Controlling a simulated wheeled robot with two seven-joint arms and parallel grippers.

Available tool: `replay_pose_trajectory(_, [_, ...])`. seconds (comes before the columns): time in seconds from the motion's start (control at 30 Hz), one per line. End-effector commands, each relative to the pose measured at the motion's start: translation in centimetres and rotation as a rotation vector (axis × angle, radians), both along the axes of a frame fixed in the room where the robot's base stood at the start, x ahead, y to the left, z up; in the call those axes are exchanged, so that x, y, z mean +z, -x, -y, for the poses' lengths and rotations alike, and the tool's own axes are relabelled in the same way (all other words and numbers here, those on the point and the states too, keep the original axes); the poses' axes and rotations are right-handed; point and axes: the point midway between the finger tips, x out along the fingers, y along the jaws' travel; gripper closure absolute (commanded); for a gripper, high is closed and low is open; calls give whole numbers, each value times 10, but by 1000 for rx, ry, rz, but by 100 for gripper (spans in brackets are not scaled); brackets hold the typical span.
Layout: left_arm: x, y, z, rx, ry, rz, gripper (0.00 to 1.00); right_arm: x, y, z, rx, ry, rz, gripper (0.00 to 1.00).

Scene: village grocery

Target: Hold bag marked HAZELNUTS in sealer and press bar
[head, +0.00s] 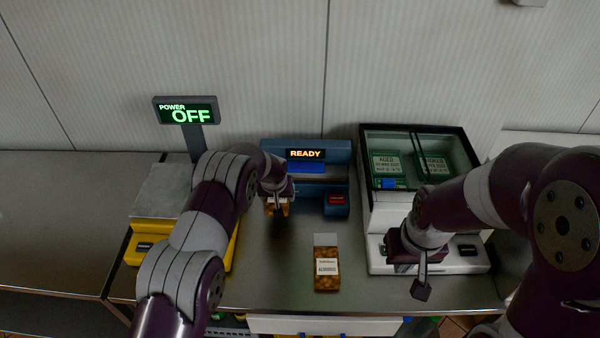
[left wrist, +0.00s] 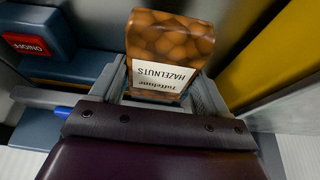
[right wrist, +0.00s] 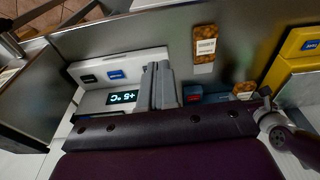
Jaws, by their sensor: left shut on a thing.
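The bag marked HAZELNUTS (left wrist: 170,45) is gripped between the fingers of my left gripper (left wrist: 160,88), its brown nut print and white label showing in the left wrist view. In the head view the left gripper (head: 278,196) is at the front left of the blue sealer (head: 343,155), and only a little of the bag shows below it. The sealer's display reads READY, with a bright blue bar (head: 306,167) below it. Whether the bag touches the sealer is hidden. My right gripper (head: 421,278) is shut and empty over the white unit's front; its fingers meet in the right wrist view (right wrist: 158,85).
A second nut bag (head: 327,267), apparently labelled ALMONDS, lies on the counter before the sealer. A yellow scale (head: 137,248) with a POWER OFF display (head: 188,111) is left. A white chilled unit (head: 378,220) with a glass top is right. Counter between them is mostly clear.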

Motion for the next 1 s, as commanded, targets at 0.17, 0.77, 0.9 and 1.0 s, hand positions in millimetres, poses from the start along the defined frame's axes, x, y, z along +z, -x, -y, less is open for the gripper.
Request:
replay_pose_trajectory(0.17, [0, 0, 0, 0, 0, 1, 63, 3, -121, -14, 4, 8, 100, 100])
replay_pose_trajectory(0.77, [0, 0, 0, 0, 0, 1, 63, -50, -399, -95, -21, -6, 452, 100])
replay_pose_trajectory(0.9, [0, 0, 0, 0, 0, 1, 63, -56, -401, -96, -22, -6, 456, 100])
replay_pose_trajectory(1.0, [0, 0, 0, 0, 0, 1, 63, -62, -401, -96, -21, -6, 455, 100])
